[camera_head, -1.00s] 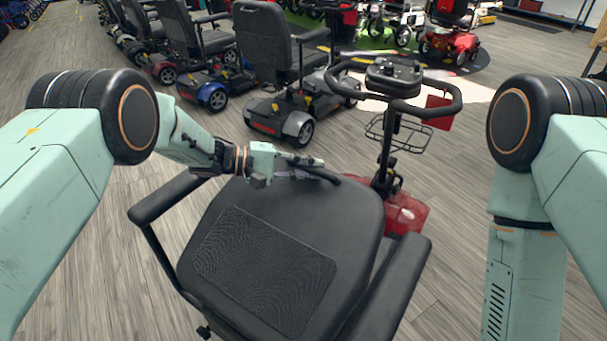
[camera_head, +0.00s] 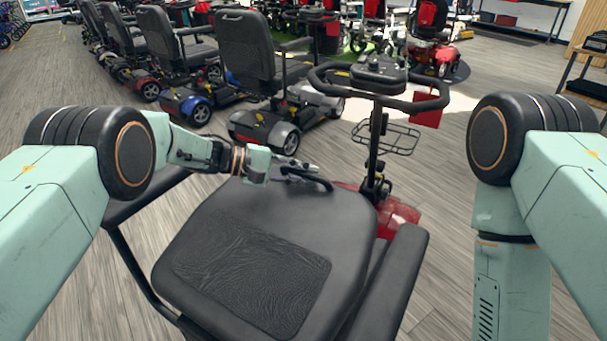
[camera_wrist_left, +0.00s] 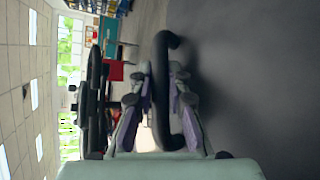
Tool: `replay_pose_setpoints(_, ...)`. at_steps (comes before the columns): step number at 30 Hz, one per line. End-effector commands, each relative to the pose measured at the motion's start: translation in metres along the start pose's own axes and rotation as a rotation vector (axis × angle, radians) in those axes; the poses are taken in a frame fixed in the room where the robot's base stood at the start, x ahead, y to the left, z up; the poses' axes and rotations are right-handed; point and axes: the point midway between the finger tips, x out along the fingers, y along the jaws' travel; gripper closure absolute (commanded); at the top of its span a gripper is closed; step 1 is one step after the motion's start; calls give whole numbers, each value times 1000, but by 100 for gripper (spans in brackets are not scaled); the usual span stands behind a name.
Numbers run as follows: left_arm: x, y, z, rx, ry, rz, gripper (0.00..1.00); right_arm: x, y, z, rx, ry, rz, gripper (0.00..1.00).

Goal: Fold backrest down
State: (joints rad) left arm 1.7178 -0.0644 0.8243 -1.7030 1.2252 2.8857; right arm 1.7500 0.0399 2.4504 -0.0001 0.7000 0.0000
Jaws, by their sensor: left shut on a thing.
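The black backrest (camera_head: 215,215), with a textured panel on its back, lies low and tilted between two armrests, its far edge toward the tiller. A black loop handle (camera_head: 318,181) stands at that far edge and shows large in the left wrist view (camera_wrist_left: 160,95). My left gripper (camera_head: 303,170) is shut on the handle, its purple-padded fingers (camera_wrist_left: 160,100) on both sides of the bar. The seat under the backrest is hidden. My right arm (camera_head: 510,270) hangs at the right; its gripper is out of view.
The scooter's tiller and handlebar (camera_head: 379,72), with a wire basket (camera_head: 385,137), stand just beyond the backrest. The right armrest (camera_head: 392,285) runs alongside it. Parked scooters (camera_head: 248,50) line the back left. The wood floor (camera_head: 450,230) at right is clear.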

Motion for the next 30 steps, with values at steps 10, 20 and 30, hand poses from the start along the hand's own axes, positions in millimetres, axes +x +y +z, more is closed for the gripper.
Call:
replay_pose_setpoints(10,-1,3,1,3,-1,4,100,0,0,0,0,1,0,60)
replay_pose_setpoints(20,-1,4,0,4,-1,5,62,0,0,0,0,1,0,60)
replay_pose_setpoints(30,-1,5,0,5,0,6,61,0,0,0,0,0,0,60)
